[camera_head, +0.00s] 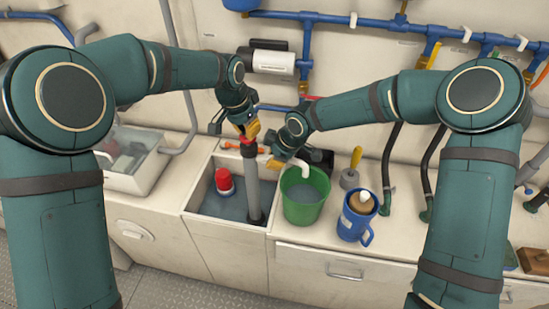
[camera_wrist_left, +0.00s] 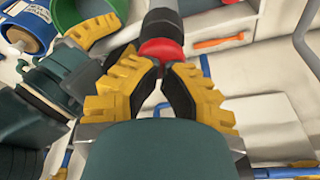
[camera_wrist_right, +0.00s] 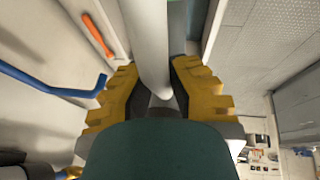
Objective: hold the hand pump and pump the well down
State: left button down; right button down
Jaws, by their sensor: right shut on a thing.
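The hand pump (camera_head: 252,190) is a grey tube standing nearly upright in the well (camera_head: 190,212), with its foot in the water. Its red top (camera_head: 247,143) also shows in the left wrist view (camera_wrist_left: 160,50). My left gripper (camera_head: 249,131) is at this red top, fingertips close on both sides; whether it grips is unclear. My right gripper (camera_head: 272,156) is shut on the pump's pale tube, which runs between its fingers in the right wrist view (camera_wrist_right: 150,50). A white spout (camera_head: 302,166) bends down over the green bucket (camera_head: 303,208), which holds some liquid.
A red-and-white device (camera_head: 224,181) sits in the well's water. A blue jug (camera_head: 356,220) and a plunger-like tool (camera_head: 351,170) stand right of the bucket. Blue pipes (camera_head: 340,19) and hoses (camera_head: 388,165) line the wall. A sink (camera_head: 135,160) is at left.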

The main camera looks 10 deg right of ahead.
pick_arm(q)
jog(key=shift+f, duration=0.6)
jog(key=shift+w+d+v, duration=0.1)
jog(key=shift+d+v, duration=0.05)
jog(key=shift+v, duration=0.65)
jog(key=shift+w+d+v, duration=0.1)
jog(key=shift+w+v, duration=0.05)
jog(key=shift+v, duration=0.6)
jog(key=shift+w+d+v, duration=0.1)
jog(key=shift+d+v, duration=0.05)
jog(key=shift+v, duration=0.65)
jog(key=shift+r, duration=0.1)
jog(key=shift+w+d+v, duration=0.15)
jog(key=shift+v, duration=0.7)
jog(key=shift+w+d+v, duration=0.1)
jog(key=shift+d+v, duration=0.05)
jog(key=shift+v, duration=0.65)
jog(key=shift+w+d+v, duration=0.15)
jog(key=shift+v, duration=0.7)
jog(key=shift+r, duration=0.15)
pick_arm(e)
jog(key=c, duration=0.9)
grip_release()
jog(key=shift+c, duration=0.2)
